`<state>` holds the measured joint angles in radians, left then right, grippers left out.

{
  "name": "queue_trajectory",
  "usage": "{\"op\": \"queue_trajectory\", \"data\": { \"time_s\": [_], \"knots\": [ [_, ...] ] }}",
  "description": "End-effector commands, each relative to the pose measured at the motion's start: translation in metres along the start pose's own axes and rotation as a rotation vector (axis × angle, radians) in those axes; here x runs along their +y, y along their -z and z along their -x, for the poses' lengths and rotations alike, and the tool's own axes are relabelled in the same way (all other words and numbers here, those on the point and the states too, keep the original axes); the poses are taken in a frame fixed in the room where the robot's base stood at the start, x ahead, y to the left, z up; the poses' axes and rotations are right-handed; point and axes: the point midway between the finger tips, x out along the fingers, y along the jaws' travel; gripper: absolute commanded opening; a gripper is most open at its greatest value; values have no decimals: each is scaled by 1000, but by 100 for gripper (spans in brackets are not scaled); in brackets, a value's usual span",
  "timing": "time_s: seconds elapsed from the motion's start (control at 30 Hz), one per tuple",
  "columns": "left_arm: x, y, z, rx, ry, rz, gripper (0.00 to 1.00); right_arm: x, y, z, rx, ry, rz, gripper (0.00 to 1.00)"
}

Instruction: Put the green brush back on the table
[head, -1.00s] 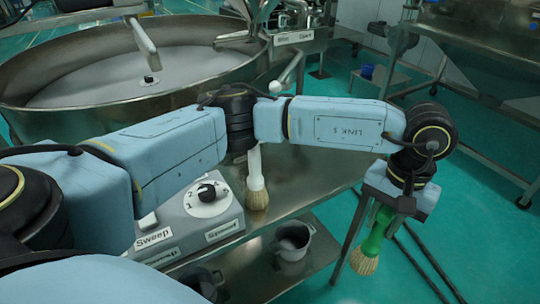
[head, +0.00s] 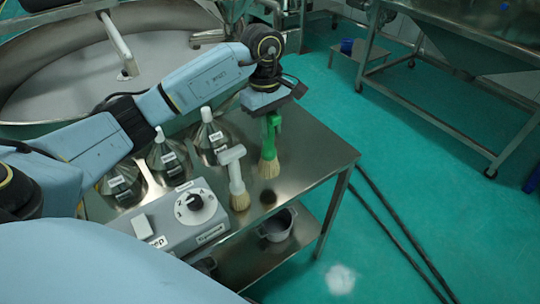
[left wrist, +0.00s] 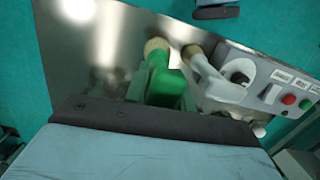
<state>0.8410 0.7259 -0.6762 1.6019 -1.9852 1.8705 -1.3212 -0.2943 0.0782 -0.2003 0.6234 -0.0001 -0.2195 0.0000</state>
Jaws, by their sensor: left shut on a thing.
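The green brush (head: 271,135) hangs bristles down from my left gripper (head: 270,112), which is shut on its handle. Its tan bristles are over the metal table (head: 318,150), near the right part of the top. A dark shadow or reflection shows below it, so it looks slightly above the surface, but I cannot tell the gap exactly. In the left wrist view the green brush (left wrist: 165,80) is between the fingers, with the table below. A white brush (head: 236,178) stands to its left on the table. My right gripper does not show.
A control box (head: 190,210) with a dial is at the table's front left. Several metal funnels or flasks, one of them a labelled cone (head: 163,155), stand behind it. A grey pot (head: 276,226) is on the lower shelf. The table top right of the brush is clear.

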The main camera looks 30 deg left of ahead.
Motion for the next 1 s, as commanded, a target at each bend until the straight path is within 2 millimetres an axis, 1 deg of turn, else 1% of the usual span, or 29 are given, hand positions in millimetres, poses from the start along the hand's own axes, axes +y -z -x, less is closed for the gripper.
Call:
{"op": "queue_trajectory", "data": {
  "time_s": [0.03, 0.1, 0.33, 0.5, 0.57, 0.77, 0.87, 0.9, 1.0],
  "knots": [
    [0, 0, -9, -3, 3, -1, 2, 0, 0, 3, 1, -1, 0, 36],
    [0, 1, -19, -3, 2, -1, 2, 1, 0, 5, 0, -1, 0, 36],
    [0, 4, -37, -2, 1, -3, 2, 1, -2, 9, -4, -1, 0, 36],
    [0, 6, -61, -3, 0, -4, 2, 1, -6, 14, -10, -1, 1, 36],
    [0, 7, -64, -1, -1, -5, 2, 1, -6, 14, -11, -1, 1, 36],
    [1, 7, -64, 0, -2, -6, 2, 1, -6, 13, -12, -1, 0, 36],
    [1, 8, -67, 0, -2, -6, 2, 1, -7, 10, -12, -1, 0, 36],
    [1, 8, -68, 0, -2, -6, 26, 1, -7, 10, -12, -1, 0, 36],
    [1, 7, -67, 0, -2, -6, 39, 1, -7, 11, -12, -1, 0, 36]
  ]
}}
